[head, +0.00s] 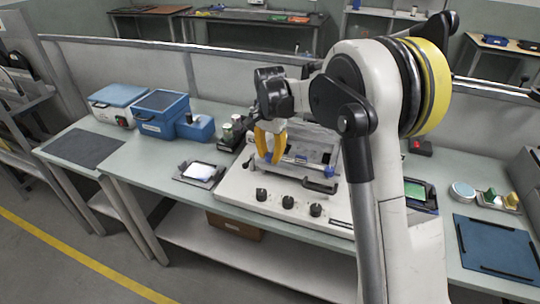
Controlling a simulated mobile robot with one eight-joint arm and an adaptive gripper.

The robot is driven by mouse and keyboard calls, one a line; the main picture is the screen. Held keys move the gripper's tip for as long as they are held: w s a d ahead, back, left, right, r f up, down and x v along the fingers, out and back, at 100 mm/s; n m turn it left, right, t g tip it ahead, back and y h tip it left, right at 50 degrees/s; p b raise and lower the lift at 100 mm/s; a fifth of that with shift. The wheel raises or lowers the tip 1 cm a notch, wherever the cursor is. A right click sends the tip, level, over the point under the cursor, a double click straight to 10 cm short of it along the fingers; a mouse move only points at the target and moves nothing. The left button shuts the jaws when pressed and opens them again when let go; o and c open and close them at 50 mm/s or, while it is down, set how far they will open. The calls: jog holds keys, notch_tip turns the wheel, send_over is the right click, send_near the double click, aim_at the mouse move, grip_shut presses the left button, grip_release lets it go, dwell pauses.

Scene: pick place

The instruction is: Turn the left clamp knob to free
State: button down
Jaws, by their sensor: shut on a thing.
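The white fixture base (235,188) stands on the bench with a grey clamp frame on top. My gripper (269,158) points down at the left end of this frame, its yellow fingers close together. The fingers are shut on the left clamp knob, which they hide almost fully, so its turn position cannot be told. A blue-ended cylinder (300,160) lies in the frame to the right of the fingers. A black handle (321,187) sits at the frame's front right.
Three black knobs, the middle one here (288,202), line the base's front. A tray with a white item (199,171) and blue boxes (161,112) stand left. A blue mat (497,248) lies right.

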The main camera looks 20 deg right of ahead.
jog(key=shift+n, duration=0.5)
jog(key=n+p, duration=0.2)
jog(key=n, duration=0.1)
jog(key=shift+r+n, duration=0.15)
jog(key=shift+n, duration=0.15)
jog(key=n+p, duration=0.1)
jog(key=n, duration=0.3)
jog(key=shift+n, duration=0.3)
jog(key=n+p, duration=0.1)
jog(key=n, duration=0.3)
jog(key=shift+a+n+p, duration=0.1)
jog(key=shift+n+p, duration=0.4)
jog(key=shift+n, duration=1.7)
jog(key=c, duration=1.2)
grip_release()
jog(key=shift+o, duration=0.2)
